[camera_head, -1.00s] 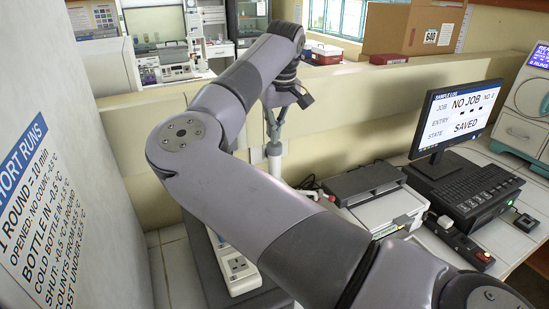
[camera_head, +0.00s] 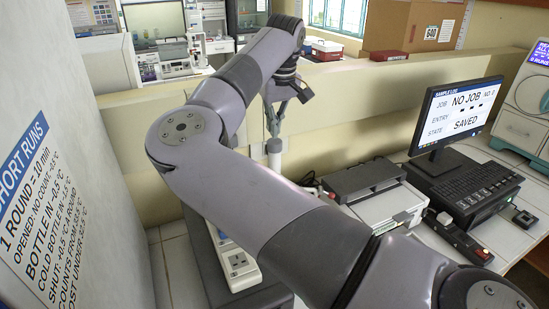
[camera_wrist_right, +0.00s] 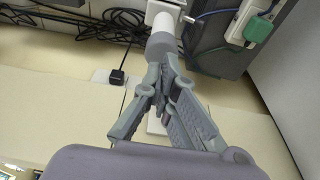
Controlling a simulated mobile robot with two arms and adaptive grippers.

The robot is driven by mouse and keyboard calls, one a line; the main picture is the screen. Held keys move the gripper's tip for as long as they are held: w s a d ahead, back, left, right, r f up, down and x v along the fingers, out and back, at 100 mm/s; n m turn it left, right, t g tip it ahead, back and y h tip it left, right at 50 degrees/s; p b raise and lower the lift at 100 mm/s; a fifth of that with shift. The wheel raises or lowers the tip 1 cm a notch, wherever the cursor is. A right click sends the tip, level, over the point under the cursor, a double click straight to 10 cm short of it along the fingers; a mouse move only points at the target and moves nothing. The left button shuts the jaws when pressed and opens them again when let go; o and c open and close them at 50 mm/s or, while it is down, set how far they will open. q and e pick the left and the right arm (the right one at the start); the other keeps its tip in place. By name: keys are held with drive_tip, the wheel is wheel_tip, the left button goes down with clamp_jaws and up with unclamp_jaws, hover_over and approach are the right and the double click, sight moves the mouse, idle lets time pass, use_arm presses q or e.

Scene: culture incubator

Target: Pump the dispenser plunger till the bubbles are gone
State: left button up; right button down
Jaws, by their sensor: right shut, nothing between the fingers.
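The dispenser plunger shows as a white shaft with a grey cap (camera_head: 274,146), upright behind my right forearm. It also shows at the top of the right wrist view (camera_wrist_right: 162,45). My right gripper (camera_head: 273,134) is shut and empty, with its fingertips at the cap, pointing down. In the right wrist view the closed fingertips (camera_wrist_right: 158,62) meet or nearly meet the cap; I cannot tell whether they touch. My arm hides the dispenser's lower body in the head view, and no bubbles can be seen. My left gripper is not in view.
A white power strip (camera_head: 238,266) lies below the plunger. A grey-topped device (camera_head: 365,180), a monitor (camera_head: 458,115) reading NO JOB and SAVED, and a keyboard (camera_head: 480,190) stand to the right. A low cream wall (camera_head: 350,105) runs behind, and a large grey panel (camera_head: 80,110) stands left.

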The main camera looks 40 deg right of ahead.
wheel_tip(320, 180, up, 6)
drive_tip(key=p, duration=0.3)
drive_tip(key=shift+f+p, duration=0.1)
drive_tip(key=shift+p, duration=0.3)
drive_tip(key=shift+f, duration=0.1)
